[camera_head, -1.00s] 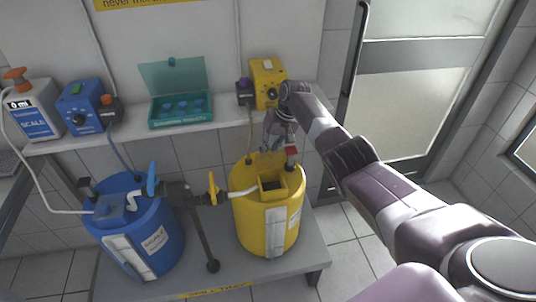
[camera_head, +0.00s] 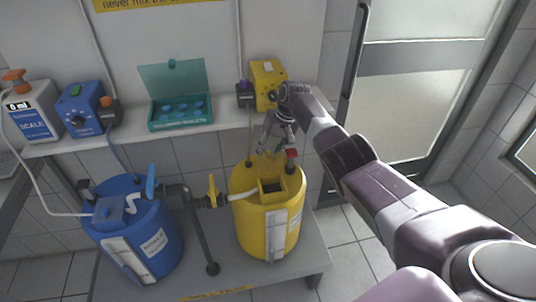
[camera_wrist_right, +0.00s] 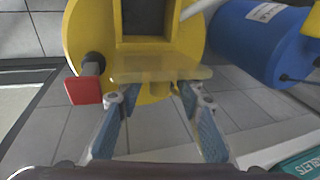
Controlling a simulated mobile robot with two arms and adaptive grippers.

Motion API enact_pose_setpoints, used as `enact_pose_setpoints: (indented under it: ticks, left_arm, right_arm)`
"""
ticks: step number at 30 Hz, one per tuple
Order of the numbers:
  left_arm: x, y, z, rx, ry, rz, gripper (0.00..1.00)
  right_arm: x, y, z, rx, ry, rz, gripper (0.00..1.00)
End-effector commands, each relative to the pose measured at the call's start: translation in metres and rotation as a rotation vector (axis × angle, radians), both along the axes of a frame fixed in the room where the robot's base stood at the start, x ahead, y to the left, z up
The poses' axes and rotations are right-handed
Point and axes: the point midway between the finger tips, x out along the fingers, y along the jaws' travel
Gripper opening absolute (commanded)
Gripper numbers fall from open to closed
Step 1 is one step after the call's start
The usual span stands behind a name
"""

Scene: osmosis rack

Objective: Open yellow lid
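The yellow tank (camera_head: 250,214) stands on the low grey platform. Its square opening shows on top, dark inside in the wrist view (camera_wrist_right: 143,18). The yellow lid (camera_head: 267,163) stands raised at the back edge of the opening. In the wrist view the lid (camera_wrist_right: 160,75) shows nearly edge-on as a pale yellow strip. My right gripper (camera_head: 278,148) is just behind and above the lid. In the wrist view its blue fingers (camera_wrist_right: 155,95) are spread apart with nothing clamped between them; whether they touch the lid is unclear. My left gripper is out of view.
A red-capped fitting (camera_wrist_right: 84,90) rises beside the opening. The blue tank (camera_head: 160,245) stands to the left, with a pipe and yellow valve (camera_head: 212,190) between. A shelf above holds a yellow pump (camera_head: 267,85), a teal box (camera_head: 180,112) and a blue pump.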

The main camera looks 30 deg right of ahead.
Motion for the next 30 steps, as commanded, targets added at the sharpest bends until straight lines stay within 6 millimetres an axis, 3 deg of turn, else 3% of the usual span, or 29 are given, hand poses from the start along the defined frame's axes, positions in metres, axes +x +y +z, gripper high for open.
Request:
enact_pose_setpoints:
  ticks: [8,13,24,30]
  left_arm:
    - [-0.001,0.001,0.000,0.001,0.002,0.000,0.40]
    - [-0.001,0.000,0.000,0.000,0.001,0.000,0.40]
    - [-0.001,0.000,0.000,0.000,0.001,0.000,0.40]
    - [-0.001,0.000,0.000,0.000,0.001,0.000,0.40]
  right_arm:
    - [-0.001,-0.003,0.012,0.000,-0.003,-0.002,0.34]
    - [-0.006,-0.008,0.033,-0.002,-0.004,0.000,0.34]
    - [-0.020,-0.022,0.102,0.000,-0.002,0.001,0.34]
    - [-0.023,-0.025,0.114,0.001,0.000,0.000,0.34]
